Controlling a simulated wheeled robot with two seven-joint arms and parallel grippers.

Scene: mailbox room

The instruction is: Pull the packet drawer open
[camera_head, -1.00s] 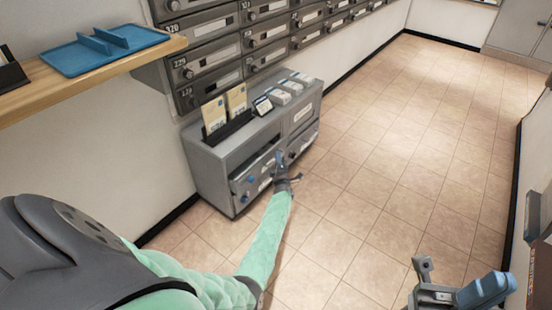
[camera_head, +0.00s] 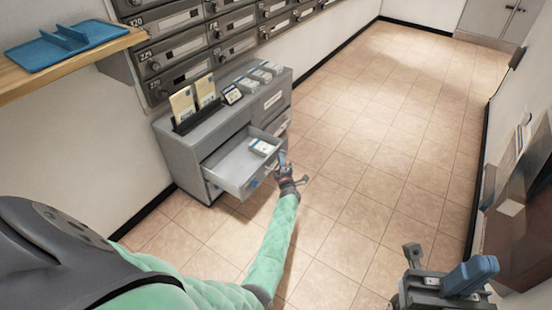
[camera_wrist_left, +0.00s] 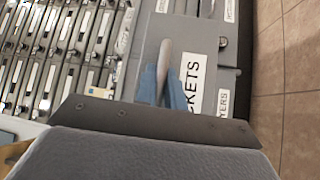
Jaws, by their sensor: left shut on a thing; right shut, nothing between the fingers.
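The packet drawer (camera_head: 228,172) is pulled out from the grey cabinet, and its pale inside shows. A small stack of white packets (camera_head: 262,147) lies in it near the right side. My left gripper (camera_head: 282,159) is at the right part of the drawer's front, shut on the handle. In the left wrist view the blue fingers (camera_wrist_left: 166,88) close around the grey handle (camera_wrist_left: 165,55), beside a label (camera_wrist_left: 190,80) ending in "CKETS". The contact itself is partly hidden by the fingers. My right gripper (camera_head: 468,277) is shut and empty at the lower right, far from the cabinet.
The grey cabinet (camera_head: 178,152) stands against the wall below the mailboxes (camera_head: 165,55). Envelopes (camera_head: 183,104) and small white stacks (camera_head: 262,75) stand on its top. A wooden shelf (camera_head: 70,53) with a blue tray (camera_head: 62,45) is at upper left. The tiled floor (camera_head: 370,150) is clear.

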